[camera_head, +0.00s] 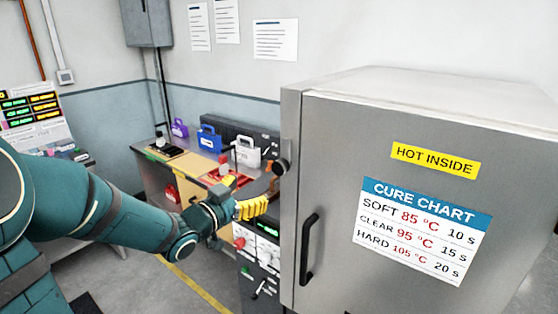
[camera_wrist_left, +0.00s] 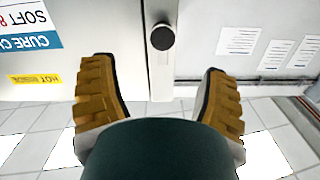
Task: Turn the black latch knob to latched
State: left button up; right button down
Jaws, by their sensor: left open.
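The black latch knob (camera_head: 281,167) sits at the left edge of the grey oven (camera_head: 300,120), near the upper part of the door seam. In the left wrist view the round knob (camera_wrist_left: 163,37) shows at the top middle, beside the seam. My left gripper (camera_head: 270,196) is open and empty, with its yellow-brown fingers just below the knob in the head view. In the wrist view the gripper (camera_wrist_left: 158,66) has its fingers spread wide, with the knob lined up between them but beyond the tips. No contact with the knob shows. My right gripper is not in view.
The oven door carries a black vertical handle (camera_head: 308,250), a yellow HOT INSIDE label (camera_head: 436,160) and a cure chart (camera_head: 420,217). A control panel (camera_head: 262,247) with knobs sits below my gripper. Behind is a bench with a blue case (camera_head: 209,139) and other items.

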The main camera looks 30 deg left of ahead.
aim_at(278, 168)
pick_arm(q)
jog(key=w, duration=0.9)
jog(key=w+r+p, duration=0.1)
jog(key=w, duration=0.3)
jog(key=shift+w+d, duration=0.2)
jog(key=shift+d, duration=0.15)
grip_shut()
